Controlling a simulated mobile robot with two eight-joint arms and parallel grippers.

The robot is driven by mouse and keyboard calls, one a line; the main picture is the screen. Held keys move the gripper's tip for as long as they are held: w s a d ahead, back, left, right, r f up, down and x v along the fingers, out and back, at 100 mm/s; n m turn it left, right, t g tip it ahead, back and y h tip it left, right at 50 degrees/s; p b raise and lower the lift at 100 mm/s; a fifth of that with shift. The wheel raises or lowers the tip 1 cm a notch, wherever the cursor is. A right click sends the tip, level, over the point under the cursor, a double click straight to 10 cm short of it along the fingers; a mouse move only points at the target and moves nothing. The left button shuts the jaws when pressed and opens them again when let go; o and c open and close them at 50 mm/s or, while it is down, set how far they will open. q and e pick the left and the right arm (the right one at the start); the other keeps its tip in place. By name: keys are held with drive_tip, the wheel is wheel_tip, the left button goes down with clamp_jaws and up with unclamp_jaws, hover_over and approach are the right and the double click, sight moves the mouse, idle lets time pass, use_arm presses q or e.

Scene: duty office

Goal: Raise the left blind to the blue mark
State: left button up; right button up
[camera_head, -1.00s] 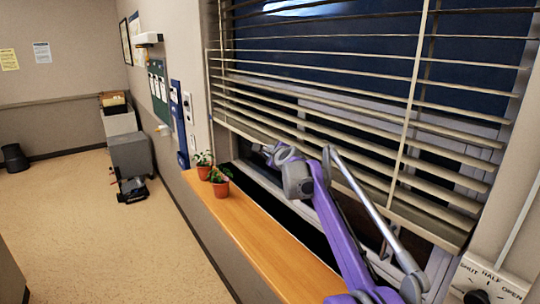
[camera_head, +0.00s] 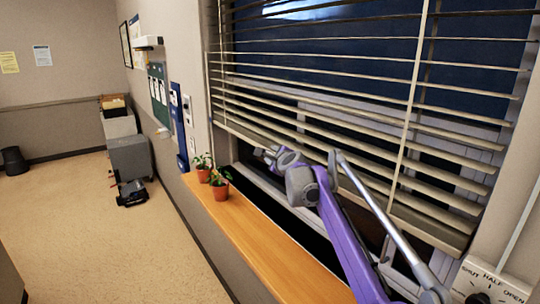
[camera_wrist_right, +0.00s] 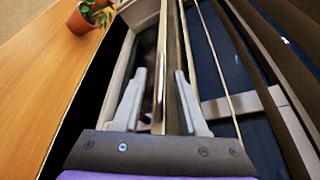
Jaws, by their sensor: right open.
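The blind (camera_head: 440,234) hangs across the window at the right of the head view. Its upper slats are spread and its lower slats sit closer together; the bottom rail slopes across the picture. My right gripper (camera_head: 266,155) is at the far part of this rail, small and partly hidden by its own wrist. In the right wrist view, my right gripper (camera_wrist_right: 160,74) is open, and a long thin edge, seemingly the blind's rail (camera_wrist_right: 172,55), runs between its fingers. I cannot tell whether they touch it. I cannot make out a blue mark. My left gripper is not in view.
A wooden sill (camera_head: 255,240) runs below the window with two potted plants (camera_head: 220,186) at its far end. Floor (camera_head: 100,230) at left is mostly clear.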

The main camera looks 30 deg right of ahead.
drive_tip(key=v, duration=0.8)
drive_tip(key=s+a+f+n+g+y, duration=0.2)
drive_tip(key=s+a+f+n, duration=0.45)
drive_tip(key=a, duration=0.25)
drive_tip(key=s+a+f+n+g+y, duration=0.1)
drive_tip(key=s+a+f+n+y, duration=0.2)
drive_tip(key=s+a+f+n, duration=0.5)
drive_tip(key=s+a+f+n+g, duration=0.3)
drive_tip(key=s+f+n, duration=0.3)
drive_tip(key=s+f, duration=0.4)
drive_tip(key=s+a+f+n+g+h, duration=0.1)
drive_tip(key=s+a+f+n+g, duration=0.2)
drive_tip(key=s+f+n, duration=0.4)
drive_tip(key=s+a+f, duration=0.1)
drive_tip(key=s+f, duration=0.2)
drive_tip(key=s, duration=0.1)
drive_tip(key=shift+s, duration=0.2)
drive_tip(key=shift+a, duration=0.1)
